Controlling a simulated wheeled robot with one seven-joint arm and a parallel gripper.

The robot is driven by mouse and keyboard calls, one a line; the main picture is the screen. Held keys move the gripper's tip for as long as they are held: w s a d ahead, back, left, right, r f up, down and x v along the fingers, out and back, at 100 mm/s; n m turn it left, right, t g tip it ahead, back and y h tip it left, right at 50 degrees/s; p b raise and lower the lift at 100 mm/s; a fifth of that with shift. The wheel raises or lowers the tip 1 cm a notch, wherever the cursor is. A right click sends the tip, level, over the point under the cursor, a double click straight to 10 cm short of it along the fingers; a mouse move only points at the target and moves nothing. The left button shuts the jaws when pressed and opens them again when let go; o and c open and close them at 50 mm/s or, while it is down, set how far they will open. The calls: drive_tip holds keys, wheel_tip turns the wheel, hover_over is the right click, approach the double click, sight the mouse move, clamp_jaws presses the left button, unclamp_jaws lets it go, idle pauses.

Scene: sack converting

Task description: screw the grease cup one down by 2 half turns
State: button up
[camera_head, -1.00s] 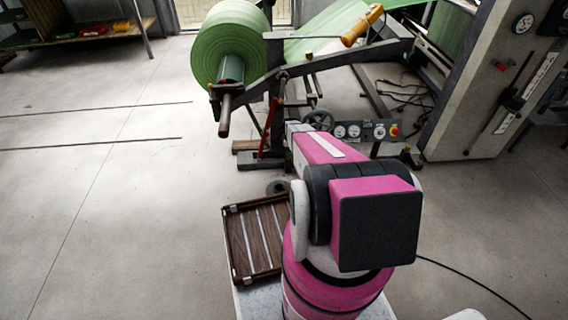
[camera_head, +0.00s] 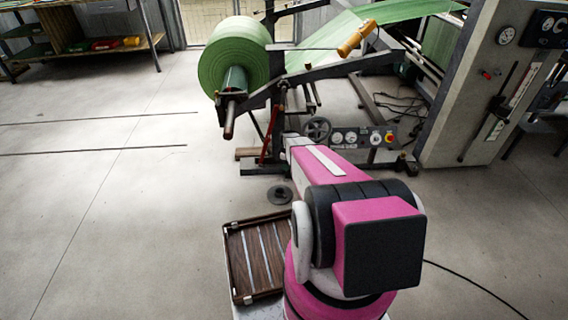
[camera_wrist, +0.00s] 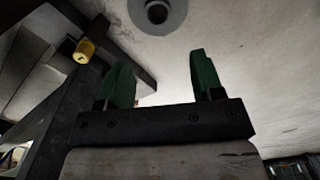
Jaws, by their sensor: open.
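A small brass-yellow cup (camera_wrist: 85,50), which looks like a grease cup, sits on a dark machine beam (camera_wrist: 62,118) at the upper left of the wrist view. I see no label to tell which cup it is. My gripper (camera_wrist: 159,64) is open, with its two green-tipped fingers apart and nothing between them. The cup is left of and beyond the left finger, apart from it. In the head view my gripper is hidden behind my pink arm, and I cannot make out the cup there.
The unwind stand carries a green roll (camera_head: 232,58). A handwheel (camera_head: 317,130) and gauge panel (camera_head: 356,138) lie beyond my arm. A round disc (camera_head: 280,195) lies on the floor and shows in the wrist view (camera_wrist: 157,12). A slatted tray (camera_head: 240,262) is near.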

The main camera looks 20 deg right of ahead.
drive_tip(key=s+a+r+m, duration=0.2)
drive_tip(key=s+a+r, duration=0.1)
drive_tip(key=s+r, duration=0.2)
wheel_tip(320, 180, up, 2)
drive_tip(key=shift+a+r+m, duration=0.1)
drive_tip(key=shift+a+m, duration=0.1)
drive_tip(key=shift+m, duration=0.1)
